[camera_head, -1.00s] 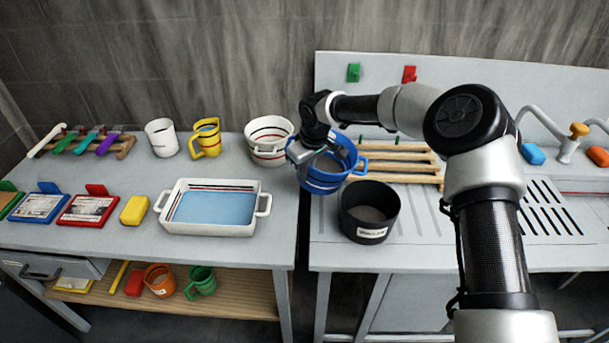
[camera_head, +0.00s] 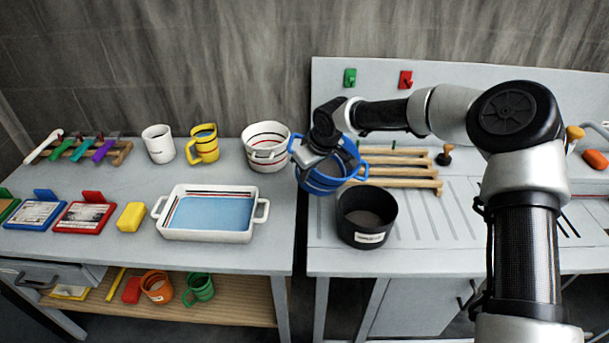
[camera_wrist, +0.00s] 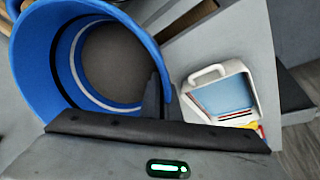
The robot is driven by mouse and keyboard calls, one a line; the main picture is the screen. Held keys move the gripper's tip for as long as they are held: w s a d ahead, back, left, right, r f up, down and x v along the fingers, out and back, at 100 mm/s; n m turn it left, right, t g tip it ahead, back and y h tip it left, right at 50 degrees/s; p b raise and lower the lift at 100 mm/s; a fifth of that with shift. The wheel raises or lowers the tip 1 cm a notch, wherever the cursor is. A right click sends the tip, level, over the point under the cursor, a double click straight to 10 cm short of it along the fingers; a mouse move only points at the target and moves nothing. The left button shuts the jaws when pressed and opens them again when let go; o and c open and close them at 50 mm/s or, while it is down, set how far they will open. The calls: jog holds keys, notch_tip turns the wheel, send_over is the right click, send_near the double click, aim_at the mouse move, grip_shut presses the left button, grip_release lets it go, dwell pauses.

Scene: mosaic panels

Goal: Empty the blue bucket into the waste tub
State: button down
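The blue bucket (camera_head: 347,174) hangs tilted in my gripper (camera_head: 318,158), above the right counter's left edge. My gripper is shut on the bucket's rim; in the wrist view a dark finger (camera_wrist: 155,103) reaches inside the wall. The wrist view looks into the blue bucket (camera_wrist: 58,40), where a grey-brown surface shows; I cannot tell whether it is contents or the bottom. The waste tub (camera_head: 351,232) is black, labelled and upright, with dark grey-brown matter inside.
A white bucket with stripes (camera_head: 268,160) stands close left of the blue bucket. A white tray of blue liquid (camera_head: 180,232) lies on the left table. A wooden rack (camera_head: 400,171) lies behind the tub. A gap separates the two tables.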

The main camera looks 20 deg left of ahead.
aim_at(321, 175)
jog(key=shift+s+d+r+t+y, duration=0.2)
jog(key=shift+d+r+t+y, duration=0.1)
jog(key=shift+d+r+y, duration=0.3)
jog(key=shift+s+d+r+t+y, duration=0.15)
jog(key=shift+d+r+t+y, duration=0.2)
jog(key=shift+r+y, duration=0.35)
jog(key=shift+s+d+r+t+y, duration=0.15)
jog(key=shift+s+d+t+y, duration=0.15)
jog(key=shift+d+y, duration=0.3)
jog(key=shift+a+r+y, duration=0.1)
jog(key=shift+a+y, duration=0.05)
jog(key=shift+y, duration=0.15)
jog(key=shift+s+t+y, duration=0.1)
jog(key=shift+t+y, duration=0.15)
jog(key=shift+y, duration=0.05)
jog(key=shift+d+y, duration=0.25)
jog(key=shift+y, duration=0.05)
jog(key=shift+s+d+r+m+t+y+b, duration=0.1)
jog(key=shift+d+r+t+y+b, duration=0.3)
jog(key=shift+b, duration=0.75)
jog(key=shift+s+d+r+m+t+y+b, duration=0.15)
jog(key=shift+r+y+b, duration=0.4)
jog(key=shift+b, duration=0.6)
jog(key=shift+d+r+m+t+y+b, duration=0.1)
jog(key=shift+d+r+t+y+b, duration=0.3)
jog(key=shift+b, duration=0.75)
